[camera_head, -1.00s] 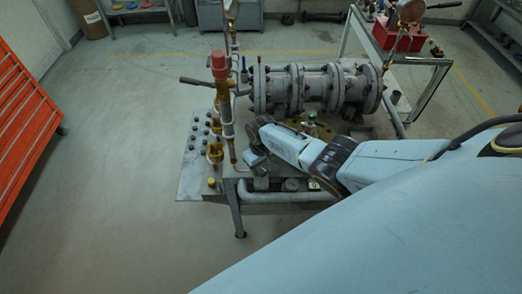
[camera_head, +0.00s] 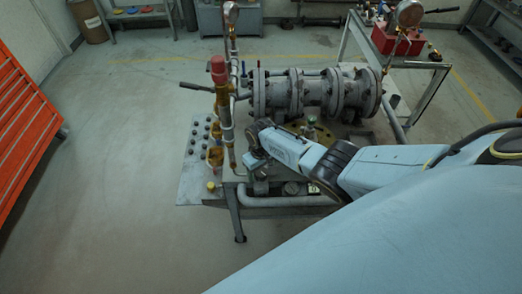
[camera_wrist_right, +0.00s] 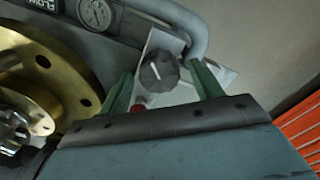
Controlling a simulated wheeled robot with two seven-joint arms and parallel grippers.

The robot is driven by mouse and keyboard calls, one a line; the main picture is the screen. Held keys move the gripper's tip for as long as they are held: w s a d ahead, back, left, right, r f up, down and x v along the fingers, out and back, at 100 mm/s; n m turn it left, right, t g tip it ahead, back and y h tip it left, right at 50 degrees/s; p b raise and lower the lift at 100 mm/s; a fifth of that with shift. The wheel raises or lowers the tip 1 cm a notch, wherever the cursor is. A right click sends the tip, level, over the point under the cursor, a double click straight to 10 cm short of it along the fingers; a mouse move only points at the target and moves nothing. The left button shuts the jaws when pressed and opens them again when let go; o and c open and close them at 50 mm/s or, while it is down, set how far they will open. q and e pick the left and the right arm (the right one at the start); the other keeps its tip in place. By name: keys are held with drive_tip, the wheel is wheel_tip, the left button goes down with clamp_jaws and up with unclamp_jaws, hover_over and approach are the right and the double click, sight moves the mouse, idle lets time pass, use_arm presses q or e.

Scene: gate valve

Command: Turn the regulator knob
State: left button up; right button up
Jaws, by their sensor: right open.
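The regulator knob (camera_wrist_right: 159,72) is dark grey and ridged with a white pointer mark, and sits on a pale bracket in the right wrist view. My right gripper (camera_wrist_right: 162,79) has two green fingers, spread open, one to each side of the knob. A gap shows between the knob and each finger in this view; how deep the fingers reach is hard to tell. In the head view my right arm (camera_head: 290,148) reaches over the front of the valve bench, and its wrist hides the knob. My left gripper is not in view.
A round gauge (camera_wrist_right: 95,12) and a brass flange (camera_wrist_right: 40,75) are left of the knob in the wrist view. A grey pipe (camera_wrist_right: 193,35) curves close behind it. In the head view, a vertical pipe with a red cap (camera_head: 218,66) stands left of my wrist. Floor at left is clear.

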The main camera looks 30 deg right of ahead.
sight(261, 171)
wheel_tip(261, 171, up, 13)
idle(0.6)
drive_tip(key=shift+s, duration=0.1)
idle(0.3)
